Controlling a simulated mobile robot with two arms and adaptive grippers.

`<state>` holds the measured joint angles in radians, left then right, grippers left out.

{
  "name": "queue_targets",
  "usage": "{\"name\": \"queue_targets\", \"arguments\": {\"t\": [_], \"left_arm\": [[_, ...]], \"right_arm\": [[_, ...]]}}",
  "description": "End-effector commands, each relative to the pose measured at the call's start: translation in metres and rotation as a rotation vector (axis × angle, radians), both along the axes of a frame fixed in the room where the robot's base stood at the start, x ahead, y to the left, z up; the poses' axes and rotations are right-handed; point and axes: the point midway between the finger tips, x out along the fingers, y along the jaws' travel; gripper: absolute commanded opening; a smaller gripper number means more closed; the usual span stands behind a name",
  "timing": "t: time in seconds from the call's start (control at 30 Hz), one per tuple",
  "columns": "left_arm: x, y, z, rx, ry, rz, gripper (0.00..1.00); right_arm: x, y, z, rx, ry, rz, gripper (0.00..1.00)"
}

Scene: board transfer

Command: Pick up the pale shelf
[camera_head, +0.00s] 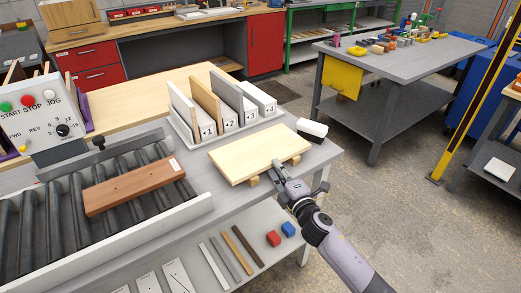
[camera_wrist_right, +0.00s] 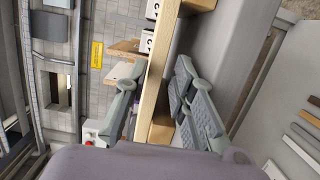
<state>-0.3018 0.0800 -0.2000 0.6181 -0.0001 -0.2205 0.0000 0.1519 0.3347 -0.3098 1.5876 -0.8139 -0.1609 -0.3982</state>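The pale shelf (camera_head: 260,153) is a flat light-wood board lying level on small wooden blocks (camera_head: 253,181) at the right end of the grey workbench. In the right wrist view the shelf (camera_wrist_right: 157,65) shows edge-on as a narrow strip. My right gripper (camera_head: 281,174) is at the shelf's front edge. In the right wrist view its fingers (camera_wrist_right: 157,85) are open, one on each side of the board, with gaps visible between fingers and wood. My left gripper is in neither view.
A reddish-brown board (camera_head: 134,187) lies on the roller conveyor (camera_head: 60,215) at left. A rack of numbered upright panels (camera_head: 225,105) stands just behind the shelf. A black-and-white block (camera_head: 312,129) lies at its right. The lower bench shelf (camera_head: 205,275) holds strips and small blocks.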

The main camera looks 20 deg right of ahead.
Motion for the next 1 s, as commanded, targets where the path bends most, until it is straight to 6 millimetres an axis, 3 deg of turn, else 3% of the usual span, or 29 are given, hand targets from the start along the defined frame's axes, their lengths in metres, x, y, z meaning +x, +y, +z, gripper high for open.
{"name": "queue_targets", "arguments": {"t": [0.2,0.33,0.6,0.93,1.0], "left_arm": [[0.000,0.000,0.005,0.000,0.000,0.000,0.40],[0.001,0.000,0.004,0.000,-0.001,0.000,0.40],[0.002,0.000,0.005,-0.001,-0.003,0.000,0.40],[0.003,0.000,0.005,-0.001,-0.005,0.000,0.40],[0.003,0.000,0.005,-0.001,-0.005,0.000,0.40]], "right_arm": [[0.033,0.008,0.004,0.001,-0.002,-0.001,0.23],[0.044,0.010,0.004,0.002,-0.001,0.001,0.23],[0.046,0.010,0.004,0.001,-0.001,0.001,0.23],[0.046,0.010,0.003,0.001,-0.001,0.001,0.01],[0.046,0.010,0.003,0.001,-0.001,0.000,0.00]]}}
